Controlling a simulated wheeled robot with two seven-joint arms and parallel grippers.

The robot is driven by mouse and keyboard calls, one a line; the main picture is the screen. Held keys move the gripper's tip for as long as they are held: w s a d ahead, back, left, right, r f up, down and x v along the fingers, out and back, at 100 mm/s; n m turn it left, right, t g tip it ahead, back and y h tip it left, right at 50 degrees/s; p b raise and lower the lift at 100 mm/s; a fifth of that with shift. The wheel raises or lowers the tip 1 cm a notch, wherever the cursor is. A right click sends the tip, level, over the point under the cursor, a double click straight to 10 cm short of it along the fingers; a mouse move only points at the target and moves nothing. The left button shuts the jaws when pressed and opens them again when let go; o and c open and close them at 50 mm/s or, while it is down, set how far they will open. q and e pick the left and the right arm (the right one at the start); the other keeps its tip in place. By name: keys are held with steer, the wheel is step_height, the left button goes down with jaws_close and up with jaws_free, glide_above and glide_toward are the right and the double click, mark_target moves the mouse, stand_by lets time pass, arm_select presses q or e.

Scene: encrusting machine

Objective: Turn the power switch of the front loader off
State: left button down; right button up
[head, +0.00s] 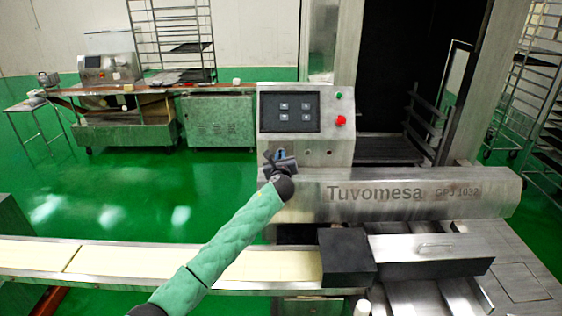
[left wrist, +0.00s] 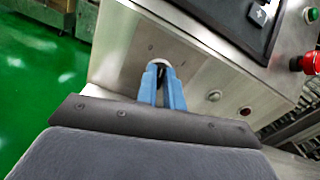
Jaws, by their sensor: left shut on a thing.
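The front loader (head: 415,197) is a steel machine marked "Tuvomesa GP3 1032", with an upright control box (head: 268,104) at its left end. My left gripper (head: 280,154) is at the lower left of the box's face. In the left wrist view its blue fingers (left wrist: 162,88) are shut on a small dark knob, the power switch (left wrist: 162,72), at a round pale plate on the steel panel. The fingers hide most of the switch, so its turned position cannot be told. My right gripper is not in view.
A black screen with buttons (head: 290,112) is above my gripper. A red emergency button (head: 341,120) and a green button (head: 339,95) are to its right. A conveyor with a pale belt (head: 110,258) runs below my arm. A black block (head: 346,257) stands at its right end.

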arm_select(q)
steer(key=n+b, duration=0.2)
steer(key=n, duration=0.2)
steer(key=shift+a+f+n, duration=0.1)
steer(key=shift+f+n, duration=0.05)
steer(key=shift+n, duration=0.25)
steer(key=shift+n+b, duration=0.6)
steer(key=shift+n, duration=0.2)
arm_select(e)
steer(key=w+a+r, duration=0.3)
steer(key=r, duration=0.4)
arm_select(q)
steer(key=shift+a, duration=0.1)
steer(key=c, duration=1.5)
jaws_free()
